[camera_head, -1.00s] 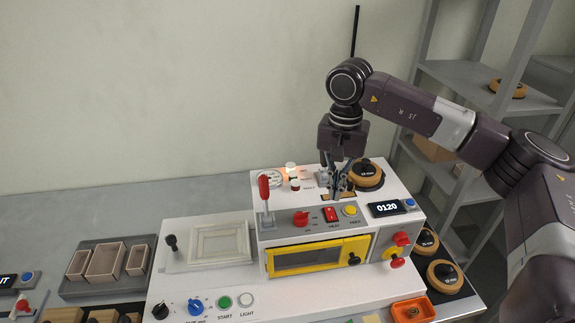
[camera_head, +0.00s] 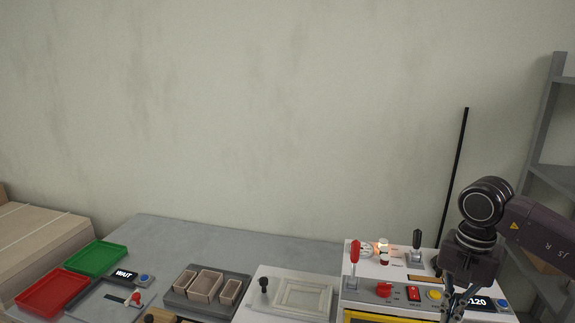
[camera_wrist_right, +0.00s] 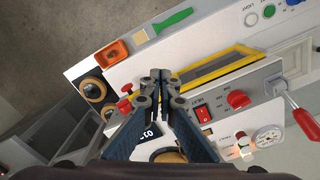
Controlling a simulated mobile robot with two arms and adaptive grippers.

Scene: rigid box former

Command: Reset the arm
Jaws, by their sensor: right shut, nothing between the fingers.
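My right arm comes in from the right in the head view, with its gripper (camera_head: 458,300) pointing down over the right part of the white machine (camera_head: 398,270). In the right wrist view the gripper (camera_wrist_right: 160,76) has its fingertips together and holds nothing. It hangs above the machine near the display, which it partly covers, and the red rocker switch (camera_wrist_right: 203,113). I cannot tell the exact height above the panel. My left gripper is not in view.
The machine carries a red-handled lever (camera_head: 355,252), a dark lever (camera_head: 417,240) and a lit lamp (camera_head: 382,243). A grey tray with boxes (camera_head: 205,285), a red tray (camera_head: 55,293) and a green tray (camera_head: 95,257) stand left. A shelf rack (camera_head: 550,190) stands right.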

